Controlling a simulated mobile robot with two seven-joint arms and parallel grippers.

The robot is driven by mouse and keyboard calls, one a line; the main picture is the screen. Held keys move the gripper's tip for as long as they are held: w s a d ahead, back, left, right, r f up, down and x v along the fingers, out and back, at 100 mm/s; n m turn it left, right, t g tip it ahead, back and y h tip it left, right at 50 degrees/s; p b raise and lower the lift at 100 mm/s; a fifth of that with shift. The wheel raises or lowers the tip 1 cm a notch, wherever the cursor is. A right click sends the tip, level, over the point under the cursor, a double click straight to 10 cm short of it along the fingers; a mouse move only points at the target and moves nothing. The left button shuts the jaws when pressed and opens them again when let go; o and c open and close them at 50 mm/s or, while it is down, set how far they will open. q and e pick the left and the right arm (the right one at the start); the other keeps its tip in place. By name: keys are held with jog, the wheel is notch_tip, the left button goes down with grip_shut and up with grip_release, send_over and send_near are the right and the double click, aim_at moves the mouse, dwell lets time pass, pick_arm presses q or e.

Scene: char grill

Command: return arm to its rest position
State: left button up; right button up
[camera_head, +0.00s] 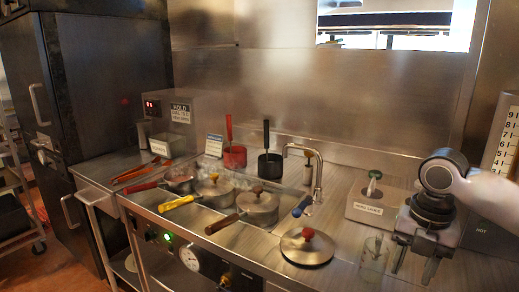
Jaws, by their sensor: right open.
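My right gripper (415,266) is at the lower right, on the end of my white and black arm that comes in from the right edge. It points down over the steel counter. Its two fingers are spread apart, and nothing shows between them. A clear glass (373,259) stands just left of it, apart from the fingers as far as I can tell. My left gripper is not in view.
Several lidded pans (258,210) with coloured handles sit in the counter's middle. A round lid with a red knob (307,247) lies left of the glass. A faucet (318,175), a labelled box (371,207) and a dark upright cabinet (85,80) stand around.

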jog(key=s+a+f+m+t+y, duration=0.1)
jog(key=s+a+f+m+y, duration=0.1)
jog(key=s+a+f+m, duration=0.45)
jog(key=s+a+f+m+t+y, duration=0.1)
jog(key=s+a+f+m, duration=0.25)
jog(key=a+f, duration=0.6)
jog(key=s+d+f+m+t+h, duration=0.1)
jog(key=s+d+f+m, duration=0.2)
jog(key=s+d+m, duration=0.5)
jog(key=s+d+f+m+t+h, duration=0.1)
jog(key=s+d+f+m+h, duration=0.15)
jog(key=s+m, duration=0.5)
jog(key=w+a+f+m+t+y, duration=0.1)
jog(key=w+a+f+t+y, duration=0.1)
jog(key=w+f+t, duration=0.4)
notch_tip(320, 180, down, 2)
jog(key=shift+w+f+y, duration=0.2)
jog(key=shift+w+y, duration=0.15)
jog(key=shift+w, duration=0.7)
